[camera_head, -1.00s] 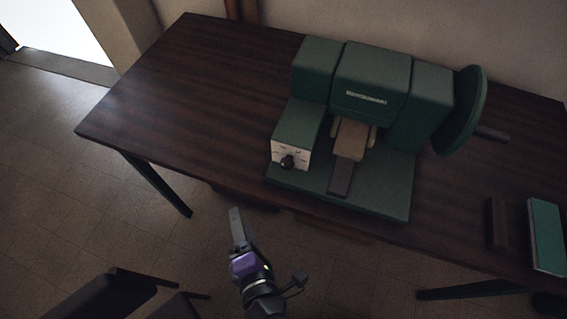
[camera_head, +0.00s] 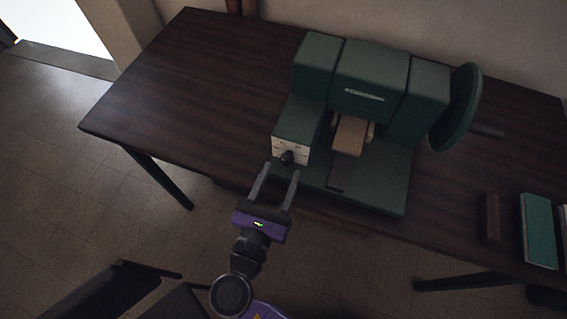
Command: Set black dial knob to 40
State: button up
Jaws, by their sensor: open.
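The black dial knob (camera_head: 287,158) sits on the white scale plate (camera_head: 303,151) at the front left of the green machine (camera_head: 371,80). The marks on the plate are too small to read, and I cannot tell the knob's setting. My gripper (camera_head: 281,169) is open, its two grey fingers pointing up toward the knob. In the picture the fingertips lie just below and to either side of the knob. They look apart from it, but I cannot tell the exact depth gap. Nothing is between the fingers.
The machine stands on a dark wooden table (camera_head: 170,110). A large green wheel (camera_head: 459,110) is on its right side. A brown block (camera_head: 490,217) and a teal book (camera_head: 538,230) lie at the right. The left of the table is clear.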

aim_at(287, 158)
jog(key=shift+x, duration=1.45)
jog(key=shift+c, duration=0.4)
grip_shut()
jog(key=m+b, duration=0.2)
jog(key=m, duration=0.4)
jog(key=shift+f, duration=0.2)
jog(key=m+b, duration=0.3)
jog(key=m, duration=0.2)
jog(key=shift+r+m+b, duration=0.1)
jog(key=shift+m+b, duration=0.2)
jog(key=shift+m, duration=0.1)
